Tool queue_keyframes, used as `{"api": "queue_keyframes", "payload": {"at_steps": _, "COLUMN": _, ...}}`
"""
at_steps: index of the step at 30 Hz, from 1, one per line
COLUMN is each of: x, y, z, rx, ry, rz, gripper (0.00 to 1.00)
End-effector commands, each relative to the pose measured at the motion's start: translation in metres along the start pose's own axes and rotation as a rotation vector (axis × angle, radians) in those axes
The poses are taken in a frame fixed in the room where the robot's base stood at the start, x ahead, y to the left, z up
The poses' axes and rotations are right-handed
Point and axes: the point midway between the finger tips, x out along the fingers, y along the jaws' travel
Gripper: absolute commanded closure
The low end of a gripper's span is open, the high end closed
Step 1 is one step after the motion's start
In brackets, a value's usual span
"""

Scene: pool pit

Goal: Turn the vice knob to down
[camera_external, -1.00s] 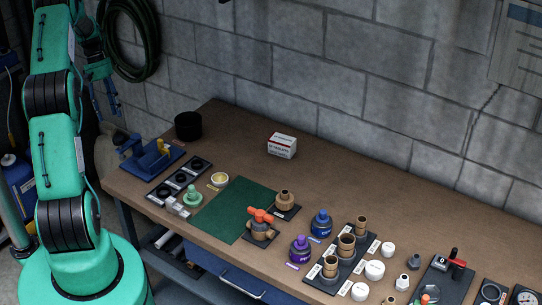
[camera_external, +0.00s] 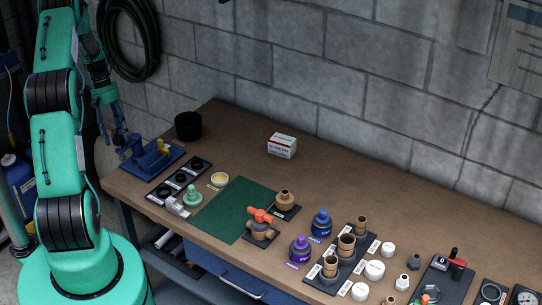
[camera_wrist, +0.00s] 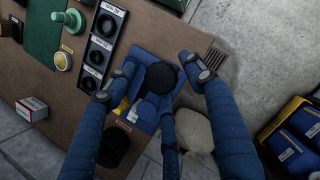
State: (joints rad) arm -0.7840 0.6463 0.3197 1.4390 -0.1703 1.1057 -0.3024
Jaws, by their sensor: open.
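The blue vice (camera_external: 158,160) stands on a blue plate at the left end of the bench, with a yellow piece between its jaws. It also shows in the wrist view (camera_wrist: 147,108), partly covered by my fingers. My gripper (camera_external: 113,125) has dark blue fingers and hangs just above and beside the vice's left end. In the wrist view my gripper (camera_wrist: 158,66) is open, its two side fingers spread around the vice's end. I cannot tell whether any finger touches it.
A black cup (camera_external: 188,126) stands behind the vice, and a black panel with round fittings (camera_external: 180,177) lies in front. A white box (camera_external: 282,145) and a green mat (camera_external: 225,212) are farther right.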

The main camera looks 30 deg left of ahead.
Motion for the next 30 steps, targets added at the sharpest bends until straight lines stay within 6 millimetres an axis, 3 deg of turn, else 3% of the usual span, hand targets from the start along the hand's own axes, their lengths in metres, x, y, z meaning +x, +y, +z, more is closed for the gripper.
{"api": "queue_keyframes", "payload": {"at_steps": 2, "x": 0.0, "y": 0.0, "z": 0.0, "rx": 0.0, "ry": 0.0, "rz": 0.0, "gripper": 0.48}}
{"api": "queue_keyframes", "payload": {"at_steps": 6, "x": 0.0, "y": -0.0001, "z": 0.0, "rx": 0.0, "ry": 0.0, "rz": 0.0, "gripper": 0.76}}
{"api": "queue_keyframes", "payload": {"at_steps": 9, "x": 0.0001, "y": -0.0004, "z": 0.0002, "rx": 0.0, "ry": -0.001, "rz": 0.0, "gripper": 0.91}}
{"api": "queue_keyframes", "payload": {"at_steps": 17, "x": 0.0008, "y": 0.0001, "z": 0.0009, "rx": 0.037, "ry": -0.003, "rz": -0.017, "gripper": 0.91}}
{"api": "queue_keyframes", "payload": {"at_steps": 25, "x": 0.0011, "y": -0.0009, "z": 0.0012, "rx": 0.052, "ry": -0.004, "rz": -0.024, "gripper": 0.91}}
{"api": "queue_keyframes", "payload": {"at_steps": 26, "x": 0.0012, "y": -0.001, "z": 0.0012, "rx": 0.052, "ry": -0.005, "rz": -0.024, "gripper": 0.61}}
{"api": "queue_keyframes", "payload": {"at_steps": 28, "x": 0.0012, "y": -0.0009, "z": 0.0011, "rx": 0.052, "ry": -0.004, "rz": -0.024, "gripper": 0.47}}
{"api": "queue_keyframes", "payload": {"at_steps": 30, "x": 0.0009, "y": -0.0006, "z": 0.0009, "rx": 0.052, "ry": -0.003, "rz": -0.024, "gripper": 0.46}}
